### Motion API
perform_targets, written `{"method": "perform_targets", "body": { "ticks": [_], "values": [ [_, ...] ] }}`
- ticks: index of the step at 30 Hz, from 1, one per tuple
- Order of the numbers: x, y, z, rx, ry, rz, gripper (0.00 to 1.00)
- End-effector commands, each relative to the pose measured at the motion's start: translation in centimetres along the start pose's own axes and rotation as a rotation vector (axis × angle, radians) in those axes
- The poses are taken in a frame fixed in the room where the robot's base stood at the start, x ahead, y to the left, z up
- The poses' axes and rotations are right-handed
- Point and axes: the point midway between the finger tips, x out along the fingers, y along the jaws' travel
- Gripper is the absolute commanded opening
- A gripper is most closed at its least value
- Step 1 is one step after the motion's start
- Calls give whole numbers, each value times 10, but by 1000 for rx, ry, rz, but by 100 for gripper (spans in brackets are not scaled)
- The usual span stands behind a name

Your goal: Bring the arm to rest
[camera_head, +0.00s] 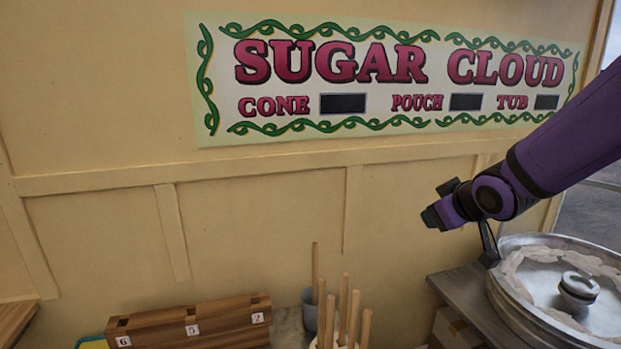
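My purple arm reaches in from the right edge, in front of the wall and above the metal bowl. At its end is my gripper (438,208), small and dark, held in the air at the left tip of the arm. Its fingers are seen at a poor angle, so I cannot tell whether they are open or shut. I see nothing clearly held in it. A dark upright piece (488,246) shows just below the arm's end, by the bowl's left rim; I cannot tell what it belongs to.
The round metal bowl (509,304) with pale fluff around its inside stands at lower right. A numbered wooden rack (165,331) stands at lower left. The SUGAR CLOUD sign (380,85) hangs on the wall.

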Motion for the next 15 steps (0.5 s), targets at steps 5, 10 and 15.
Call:
{"method": "perform_targets", "body": {
  "ticks": [5,10,15],
  "values": [
    [-57,15,9,95,-107,71,45],
    [-111,17,26,203,-211,102,45],
    [-166,9,46,316,-304,101,45]
  ]
}}
